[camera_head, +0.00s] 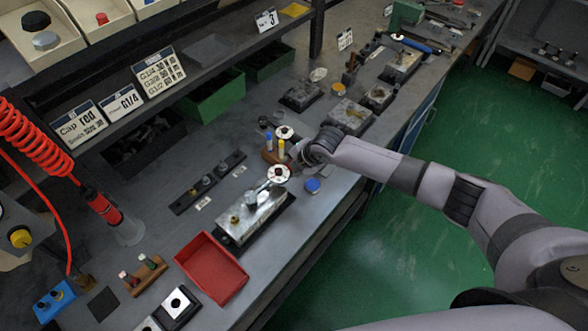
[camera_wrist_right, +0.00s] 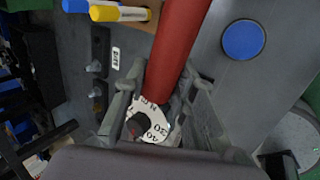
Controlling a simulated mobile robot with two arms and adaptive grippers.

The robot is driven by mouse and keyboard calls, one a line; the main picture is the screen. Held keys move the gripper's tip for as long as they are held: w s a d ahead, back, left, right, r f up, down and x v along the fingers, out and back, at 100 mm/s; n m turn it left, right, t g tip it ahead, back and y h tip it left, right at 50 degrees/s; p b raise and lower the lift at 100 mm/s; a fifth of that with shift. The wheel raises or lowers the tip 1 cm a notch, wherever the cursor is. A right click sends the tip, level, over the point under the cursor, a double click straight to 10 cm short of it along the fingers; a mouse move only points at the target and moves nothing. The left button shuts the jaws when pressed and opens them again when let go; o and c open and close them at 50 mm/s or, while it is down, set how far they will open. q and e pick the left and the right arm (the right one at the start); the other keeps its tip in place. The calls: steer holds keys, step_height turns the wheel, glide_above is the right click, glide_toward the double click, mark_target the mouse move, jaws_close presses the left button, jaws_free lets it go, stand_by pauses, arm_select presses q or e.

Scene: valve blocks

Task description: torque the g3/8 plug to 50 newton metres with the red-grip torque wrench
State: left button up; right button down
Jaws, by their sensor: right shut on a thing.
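My right gripper (camera_head: 296,157) is above the bench, behind the near valve block. In the right wrist view its fingers (camera_wrist_right: 155,108) are shut on the red-grip torque wrench (camera_wrist_right: 182,45). The wrench's white dial (camera_wrist_right: 150,124) shows 30 and 40; its setting cannot be read. The dial also shows in the head view (camera_head: 278,174). The grip is mostly hidden there by the gripper. The metal valve block (camera_head: 262,218) has fittings on top. The wrench's front end lies over it; I cannot tell whether it is on the g3/8 plug. My left gripper is not in view.
A second white dial (camera_head: 284,131) and a stand with blue and yellow pens (camera_head: 281,147) are close behind the gripper. A blue cap (camera_head: 312,185) lies to the right. A red tray (camera_head: 212,268) is in front. Several more blocks stand farther back.

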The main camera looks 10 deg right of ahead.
steer(key=shift+w+a+f+n+b, duration=0.1)
steer(key=shift+w+a+n+b, duration=0.15)
steer(key=shift+n+b, duration=0.05)
stand_by(0.4)
steer(key=shift+s+d+p, duration=0.1)
steer(key=shift+s+p, duration=0.15)
steer(key=shift+p, duration=0.3)
steer(key=s+m+p, duration=0.1)
steer(key=d+p, duration=0.1)
steer(key=p, duration=0.1)
steer(key=shift+s+m, duration=0.4)
